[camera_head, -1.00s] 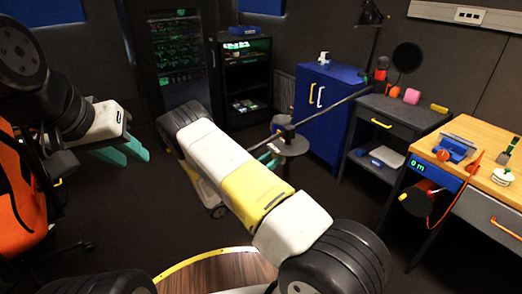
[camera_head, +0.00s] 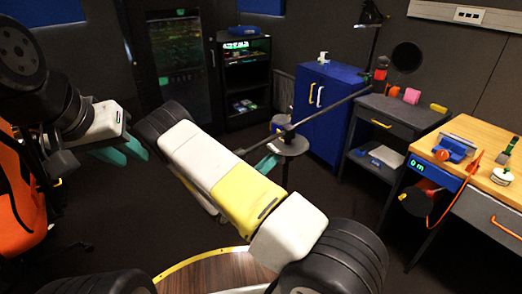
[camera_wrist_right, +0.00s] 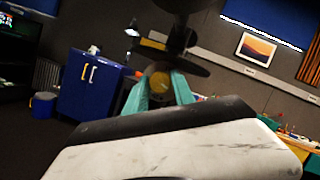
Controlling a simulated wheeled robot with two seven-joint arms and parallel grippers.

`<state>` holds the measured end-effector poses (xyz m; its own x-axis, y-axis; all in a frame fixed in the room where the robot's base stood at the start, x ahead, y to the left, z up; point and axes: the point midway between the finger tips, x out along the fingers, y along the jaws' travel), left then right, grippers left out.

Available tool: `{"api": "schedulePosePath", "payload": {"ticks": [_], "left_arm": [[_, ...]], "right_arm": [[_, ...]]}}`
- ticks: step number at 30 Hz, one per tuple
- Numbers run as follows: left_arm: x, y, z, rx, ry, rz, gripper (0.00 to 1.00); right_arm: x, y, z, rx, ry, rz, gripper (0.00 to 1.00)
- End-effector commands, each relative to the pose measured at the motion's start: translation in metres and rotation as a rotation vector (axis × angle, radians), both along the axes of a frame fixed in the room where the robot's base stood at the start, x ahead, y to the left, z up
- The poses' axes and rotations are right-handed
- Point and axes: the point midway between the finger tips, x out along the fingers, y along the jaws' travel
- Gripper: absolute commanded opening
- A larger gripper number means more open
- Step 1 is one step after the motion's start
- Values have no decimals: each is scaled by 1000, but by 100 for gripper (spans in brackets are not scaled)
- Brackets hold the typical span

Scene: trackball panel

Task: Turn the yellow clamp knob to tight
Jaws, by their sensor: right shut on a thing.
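The yellow clamp knob (camera_wrist_right: 159,82) shows in the right wrist view, between the teal fingers of my right gripper (camera_wrist_right: 161,86). The fingers are shut on it, one on each side. Dark parts of the clamp or its pole stand just above the knob. I cannot read a tight mark or the knob's angle. In the head view the knob is hidden, and only a bit of teal finger (camera_head: 265,163) shows past my right arm, near a long dark boom (camera_head: 330,103). My left gripper (camera_head: 130,153) is open and empty at the left, far from the knob.
A small round grey table (camera_head: 288,146) stands below the boom. A blue cabinet (camera_head: 322,105), a grey side table (camera_head: 400,120) and a wooden workbench (camera_head: 470,140) line the right. An orange chair (camera_head: 20,190) is at the left edge. The dark floor between is open.

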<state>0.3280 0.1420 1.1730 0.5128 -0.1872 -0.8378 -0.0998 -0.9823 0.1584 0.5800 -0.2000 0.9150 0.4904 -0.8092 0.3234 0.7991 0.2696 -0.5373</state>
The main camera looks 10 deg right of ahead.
Motion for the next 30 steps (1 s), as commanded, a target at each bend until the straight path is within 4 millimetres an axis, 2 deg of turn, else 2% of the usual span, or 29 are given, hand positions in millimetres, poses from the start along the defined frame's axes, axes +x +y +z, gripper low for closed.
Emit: {"api": "schedulePosePath", "payload": {"ticks": [9,10,13,23,26,30], "left_arm": [[0,0,0,0,0,0,31],[0,0,0,0,0,0,31],[0,0,0,0,0,0,31],[0,0,0,0,0,0,31],[0,0,0,0,0,0,31],[0,0,0,0,0,0,31]], "right_arm": [[0,1,-1,2,2,2,0],[0,1,-1,2,2,2,34],[0,1,-1,2,2,2,52],[1,0,0,13,-36,-1,52],[1,0,-1,42,-121,-2,52],[2,-1,-1,110,-320,-4,52]]}}
